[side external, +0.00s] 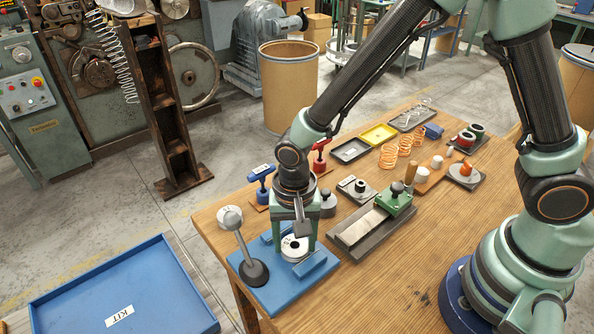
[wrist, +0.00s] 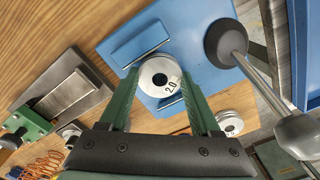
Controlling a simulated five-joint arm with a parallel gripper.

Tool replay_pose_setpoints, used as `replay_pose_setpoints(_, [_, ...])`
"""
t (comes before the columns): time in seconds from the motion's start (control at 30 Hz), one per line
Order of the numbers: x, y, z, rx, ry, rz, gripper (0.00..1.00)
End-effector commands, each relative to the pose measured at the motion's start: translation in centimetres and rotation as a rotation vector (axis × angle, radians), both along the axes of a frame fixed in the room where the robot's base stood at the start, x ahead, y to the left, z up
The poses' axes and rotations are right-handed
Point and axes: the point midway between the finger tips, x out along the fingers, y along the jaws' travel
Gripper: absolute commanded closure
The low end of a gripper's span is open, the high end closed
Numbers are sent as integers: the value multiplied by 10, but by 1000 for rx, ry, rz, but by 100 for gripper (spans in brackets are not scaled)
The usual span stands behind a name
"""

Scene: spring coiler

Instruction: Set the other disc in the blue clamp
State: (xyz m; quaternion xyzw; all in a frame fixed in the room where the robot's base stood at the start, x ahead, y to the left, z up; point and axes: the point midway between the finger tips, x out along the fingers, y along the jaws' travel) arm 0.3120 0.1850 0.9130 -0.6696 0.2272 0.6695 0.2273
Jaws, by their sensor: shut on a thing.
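The blue clamp is a blue base plate (side external: 262,291) with two raised blue bars and a lever (side external: 241,244) with a grey ball. In the wrist view, the blue plate (wrist: 205,20) fills the upper middle. My gripper (wrist: 160,88) is shut on a pale round disc marked 2.0 (wrist: 158,70), with a green finger on each side. In the side view, the held disc (side external: 294,248) is between the two bars; I cannot tell whether it touches the plate. Another pale disc (wrist: 230,122) lies on the table, partly behind the lever's ball in the side view.
The lever stands close to my gripper on the left. A blue T-handled tool (side external: 261,178) and a red one (side external: 320,150) stand behind. A grey rail with a green block (side external: 394,199) lies to the right. A blue KIT tray (side external: 75,300) is at the lower left.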

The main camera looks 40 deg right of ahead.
Motion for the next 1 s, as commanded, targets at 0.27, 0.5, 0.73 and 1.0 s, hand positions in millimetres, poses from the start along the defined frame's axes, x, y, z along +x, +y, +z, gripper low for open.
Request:
replay_pose_setpoints(0.27, [0,0,0,0,-1,0,100])
replay_pose_setpoints(0.5, [0,0,0,-1,2,0,1])
replay_pose_setpoints(0.73, [-3,-2,-1,-5,9,0,0])
replay_pose_setpoints(1.0, [-3,-2,7,-5,9,-1,0])
